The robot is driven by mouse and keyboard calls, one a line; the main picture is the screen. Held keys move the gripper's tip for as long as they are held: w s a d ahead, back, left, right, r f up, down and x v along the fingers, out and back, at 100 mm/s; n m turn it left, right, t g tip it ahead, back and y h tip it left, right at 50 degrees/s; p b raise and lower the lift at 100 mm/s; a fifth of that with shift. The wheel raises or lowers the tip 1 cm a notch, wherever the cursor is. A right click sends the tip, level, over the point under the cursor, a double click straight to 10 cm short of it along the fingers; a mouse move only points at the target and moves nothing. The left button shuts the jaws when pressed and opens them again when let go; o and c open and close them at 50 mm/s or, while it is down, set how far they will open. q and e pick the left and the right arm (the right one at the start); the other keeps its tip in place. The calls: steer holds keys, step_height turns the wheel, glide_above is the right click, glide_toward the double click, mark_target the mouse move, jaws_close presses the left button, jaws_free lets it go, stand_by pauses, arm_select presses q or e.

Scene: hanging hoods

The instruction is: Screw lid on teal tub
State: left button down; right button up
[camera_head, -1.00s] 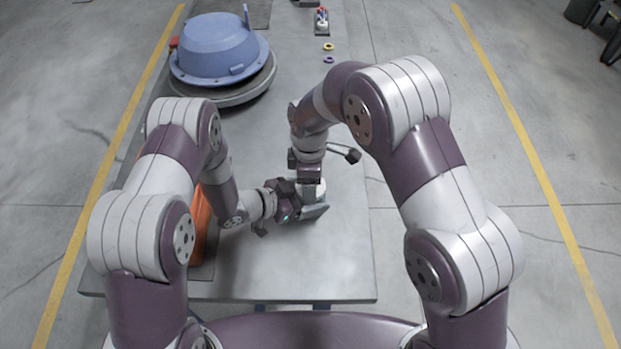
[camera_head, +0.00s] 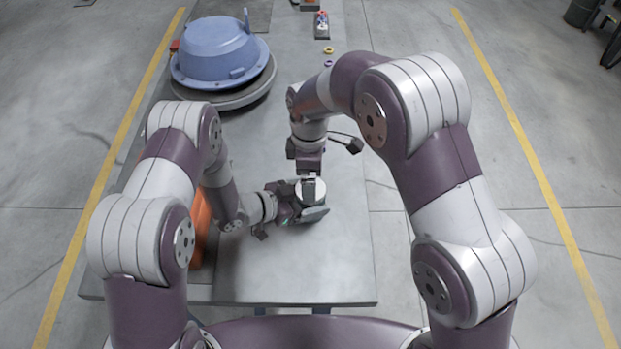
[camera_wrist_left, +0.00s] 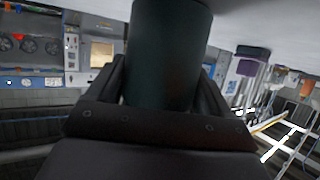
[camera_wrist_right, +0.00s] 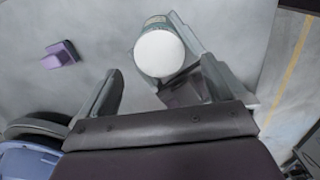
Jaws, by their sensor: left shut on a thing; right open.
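The teal tub (camera_wrist_left: 168,55) shows as a dark green cylinder between the fingers of my left gripper (camera_wrist_left: 165,90) in the left wrist view. My left gripper (camera_head: 305,205) is shut on it over the table. A round white lid (camera_wrist_right: 159,53) lies on top of the tub; it also shows in the head view (camera_head: 313,188). I cannot tell how tightly it sits. My right gripper (camera_wrist_right: 162,82) is open, with its fingers spread wide and the lid in the gap beyond them. In the head view my right gripper (camera_head: 309,180) hangs just above the lid and partly hides it.
A large blue hood (camera_head: 215,50) rests on a round grey base at the back left. An orange object (camera_head: 200,225) stands left of my left gripper. Yellow (camera_head: 327,50) and purple (camera_head: 328,63) rings lie at the back. The table's right front (camera_head: 345,270) is clear.

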steer(key=shift+r, duration=0.15)
steer(key=shift+c, duration=0.4)
step_height(320, 180, up, 3)
steer(key=n, duration=0.5)
steer(key=shift+r, duration=0.1)
steer(key=shift+w, duration=0.1)
steer(key=shift+f, duration=4.05)
steer(key=c, duration=1.1)
steer(key=o, duration=1.2)
